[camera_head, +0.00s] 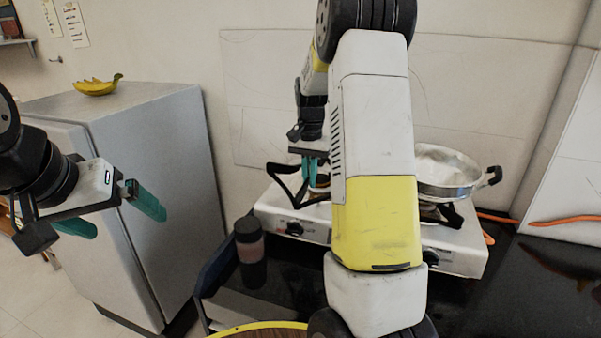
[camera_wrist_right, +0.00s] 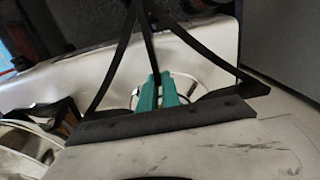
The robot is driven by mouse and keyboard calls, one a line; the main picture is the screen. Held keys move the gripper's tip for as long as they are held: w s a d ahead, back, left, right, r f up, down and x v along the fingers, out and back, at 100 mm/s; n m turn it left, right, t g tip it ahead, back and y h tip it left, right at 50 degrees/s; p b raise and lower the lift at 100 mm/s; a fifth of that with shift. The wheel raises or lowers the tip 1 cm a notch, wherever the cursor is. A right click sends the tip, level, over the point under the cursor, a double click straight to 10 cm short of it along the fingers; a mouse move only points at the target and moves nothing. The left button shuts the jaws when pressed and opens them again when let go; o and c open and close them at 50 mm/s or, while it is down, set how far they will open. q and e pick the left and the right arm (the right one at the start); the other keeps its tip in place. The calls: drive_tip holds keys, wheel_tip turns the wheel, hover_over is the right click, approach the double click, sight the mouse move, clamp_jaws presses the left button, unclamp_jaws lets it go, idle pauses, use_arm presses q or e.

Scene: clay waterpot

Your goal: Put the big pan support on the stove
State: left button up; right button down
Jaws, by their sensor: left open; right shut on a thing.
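The big pan support (camera_head: 285,181) is a black frame of flat bars over the left side of the white stove (camera_head: 275,211). My right gripper (camera_head: 309,169) points down at it and is shut on it. In the right wrist view, the teal fingers (camera_wrist_right: 157,90) are closed around a middle bar, and other bars of the pan support (camera_wrist_right: 196,44) spread out from there. The stove's white top shows beneath. I cannot tell whether the support touches the stove. My left gripper (camera_head: 106,211) is open and empty in front of the fridge. My right arm hides the stove's middle.
A metal pan (camera_head: 445,178) stands on the stove's right side. A dark bottle (camera_head: 250,253) stands on the black counter (camera_head: 285,280) in front of the stove. A grey fridge (camera_head: 165,160) with bananas (camera_head: 97,87) on top is at left. An orange hose (camera_head: 565,221) lies at right.

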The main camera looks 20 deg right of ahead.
drive_tip(key=w+d, duration=0.1)
drive_tip(key=w, duration=0.1)
drive_tip(key=w+d, duration=0.4)
drive_tip(key=shift+w, duration=0.3)
drive_tip(key=shift+s+f, duration=0.1)
drive_tip(key=shift+f, duration=1.6)
drive_tip(key=shift+f, duration=0.1)
